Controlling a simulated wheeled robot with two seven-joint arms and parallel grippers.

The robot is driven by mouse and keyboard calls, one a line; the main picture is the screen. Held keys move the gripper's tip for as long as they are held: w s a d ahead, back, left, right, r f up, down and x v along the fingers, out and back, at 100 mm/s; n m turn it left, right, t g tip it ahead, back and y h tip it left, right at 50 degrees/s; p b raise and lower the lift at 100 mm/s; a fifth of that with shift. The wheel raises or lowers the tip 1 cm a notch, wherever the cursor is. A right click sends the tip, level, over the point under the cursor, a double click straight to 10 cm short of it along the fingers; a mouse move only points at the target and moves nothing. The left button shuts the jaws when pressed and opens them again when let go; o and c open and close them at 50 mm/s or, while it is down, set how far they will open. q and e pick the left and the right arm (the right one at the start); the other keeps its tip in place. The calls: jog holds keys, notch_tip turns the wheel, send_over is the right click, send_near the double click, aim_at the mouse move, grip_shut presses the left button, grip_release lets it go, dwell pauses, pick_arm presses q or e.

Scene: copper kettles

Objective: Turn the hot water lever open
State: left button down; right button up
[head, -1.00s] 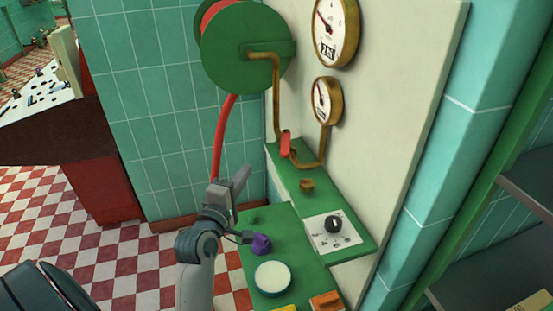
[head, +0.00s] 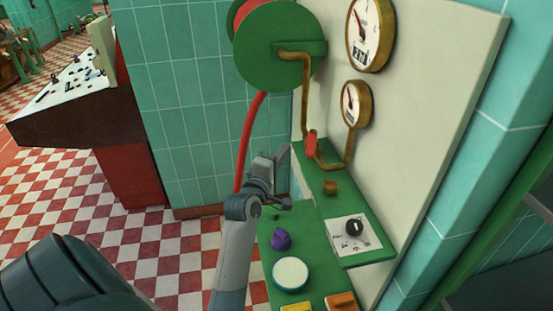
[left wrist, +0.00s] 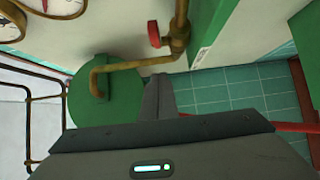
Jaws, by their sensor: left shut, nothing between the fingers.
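The red lever (head: 311,143) stands on the brown pipe (head: 325,163) beside the cream wall panel, above a green ledge. It points roughly upright in the head view. It also shows in the left wrist view as a red handle (left wrist: 154,34) on the pipe valve. My left gripper (head: 280,158) is shut and empty, just left of the lever and slightly lower in the head view, with a gap in the picture. Its closed fingers (left wrist: 158,92) show in the left wrist view, below the lever and apart from it. My right gripper is not in view.
A green hose reel (head: 275,48) with a red hose (head: 248,140) hangs above left. Two gauges (head: 369,33) are on the panel.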

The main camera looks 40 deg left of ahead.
aim_at(312, 143)
pick_arm(q)
jog(key=w+d, duration=0.1)
jog(key=w+d+p, duration=0.1)
jog(key=d, duration=0.1)
jog(key=shift+w+d, duration=0.15)
jog(key=shift+w, duration=0.05)
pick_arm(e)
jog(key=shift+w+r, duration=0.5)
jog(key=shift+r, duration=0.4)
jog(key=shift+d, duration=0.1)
